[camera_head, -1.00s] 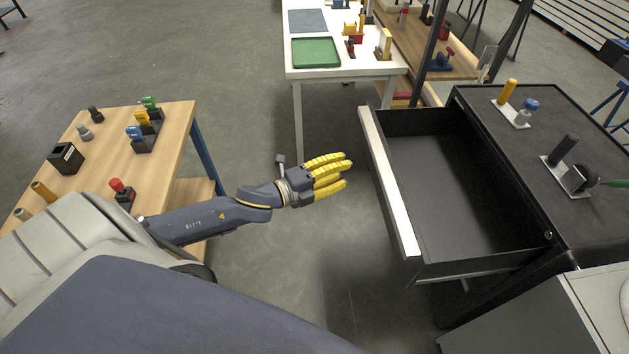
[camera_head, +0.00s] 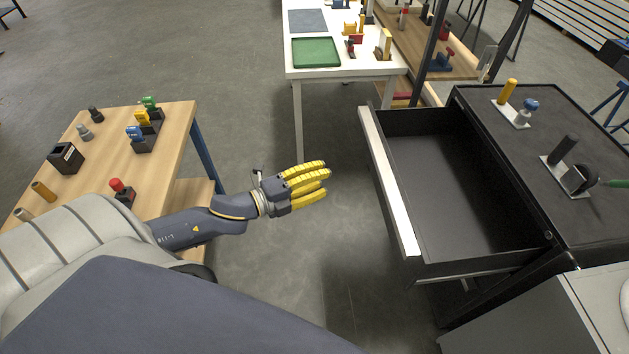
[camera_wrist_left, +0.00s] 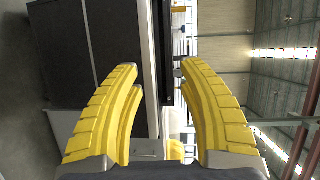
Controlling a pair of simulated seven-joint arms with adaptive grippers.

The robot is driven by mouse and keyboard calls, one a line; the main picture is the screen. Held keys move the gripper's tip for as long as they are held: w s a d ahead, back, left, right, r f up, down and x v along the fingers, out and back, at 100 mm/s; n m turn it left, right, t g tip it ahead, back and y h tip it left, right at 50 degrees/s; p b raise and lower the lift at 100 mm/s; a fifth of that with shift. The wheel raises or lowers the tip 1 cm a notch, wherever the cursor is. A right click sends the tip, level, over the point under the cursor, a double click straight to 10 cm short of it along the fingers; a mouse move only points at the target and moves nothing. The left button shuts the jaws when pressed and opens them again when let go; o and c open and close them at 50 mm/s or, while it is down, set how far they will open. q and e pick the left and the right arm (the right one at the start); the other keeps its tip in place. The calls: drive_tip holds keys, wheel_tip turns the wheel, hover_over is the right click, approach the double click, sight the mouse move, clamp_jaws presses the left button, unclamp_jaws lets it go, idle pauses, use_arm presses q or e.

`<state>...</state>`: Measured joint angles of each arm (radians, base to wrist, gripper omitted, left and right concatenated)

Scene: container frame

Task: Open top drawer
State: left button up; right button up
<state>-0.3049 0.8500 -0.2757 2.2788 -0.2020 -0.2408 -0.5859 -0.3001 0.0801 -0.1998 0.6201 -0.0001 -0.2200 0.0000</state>
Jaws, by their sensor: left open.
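The top drawer (camera_head: 450,190) of the black cabinet (camera_head: 600,225) is pulled far out, and its dark inside is empty. Its light front panel (camera_head: 388,180) faces left in the head view. My left gripper (camera_head: 327,180), with yellow ribbed fingers, is open and empty. It hangs in free air to the left of the drawer front, apart from it. In the left wrist view the two yellow fingers (camera_wrist_left: 160,85) are spread, with a dark cabinet surface and a pale panel edge beyond them. My right gripper is not in view.
A wooden table (camera_head: 165,175) with small tools and holders stands at the left. A white table (camera_head: 340,73) with a green tray (camera_head: 316,52) stands at the back. Tools sit on the cabinet top. The floor between the wooden table and the drawer is clear.

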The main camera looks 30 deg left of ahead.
use_arm(q)
drive_tip(key=shift+s+a, duration=0.35)
drive_tip(key=shift+s, duration=0.3)
